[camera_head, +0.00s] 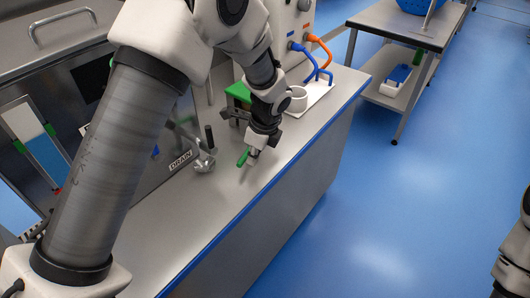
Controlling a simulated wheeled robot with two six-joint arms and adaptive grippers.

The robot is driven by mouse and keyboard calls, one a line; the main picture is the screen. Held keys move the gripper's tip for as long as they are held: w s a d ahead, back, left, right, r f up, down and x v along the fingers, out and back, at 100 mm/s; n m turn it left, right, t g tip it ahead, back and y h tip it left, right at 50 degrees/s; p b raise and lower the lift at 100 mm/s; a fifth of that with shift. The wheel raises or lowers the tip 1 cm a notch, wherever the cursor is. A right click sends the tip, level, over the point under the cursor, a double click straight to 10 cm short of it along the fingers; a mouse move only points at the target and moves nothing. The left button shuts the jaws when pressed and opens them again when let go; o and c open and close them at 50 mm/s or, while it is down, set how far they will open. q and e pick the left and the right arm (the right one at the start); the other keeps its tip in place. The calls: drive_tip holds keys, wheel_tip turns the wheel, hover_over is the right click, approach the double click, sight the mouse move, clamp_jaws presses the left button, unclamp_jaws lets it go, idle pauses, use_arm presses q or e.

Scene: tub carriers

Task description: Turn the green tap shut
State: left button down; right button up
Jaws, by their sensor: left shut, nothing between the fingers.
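A small green handle (243,158), which looks like the tap's lever, shows beside the tip of my left gripper (254,154). The gripper points down and is shut with nothing in it. I cannot tell whether it touches the green handle. A metal tap body with a spout (205,161) sits left of it, by the DRAIN label (181,160) on the steel tub's front. My left arm and gripper hide part of the tap, so how the green handle joins it is not clear. My right gripper is out of view; only part of its arm shows at the right edge.
The steel bench (190,225) has a blue front edge. Behind the gripper stand a green block (239,91), a white cup (299,98) on a white tray (318,95), and orange and blue hose fittings. A trolley (400,28) stands beyond open blue floor.

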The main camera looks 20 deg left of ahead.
use_arm(q)
drive_tip(key=shift+a, duration=0.4)
drive_tip(key=m+p, duration=0.1)
drive_tip(key=a+p, duration=0.1)
drive_tip(key=m+p, duration=0.1)
drive_tip(key=shift+s+a+r+m+p, duration=0.15)
drive_tip(key=shift+s+r+m+p, duration=0.1)
drive_tip(key=shift+m+p, duration=0.05)
drive_tip(key=shift+a+f+m+t, duration=0.15)
drive_tip(key=shift+m+t, duration=0.15)
drive_tip(key=shift+s+f, duration=0.1)
drive_tip(key=shift+f, duration=0.05)
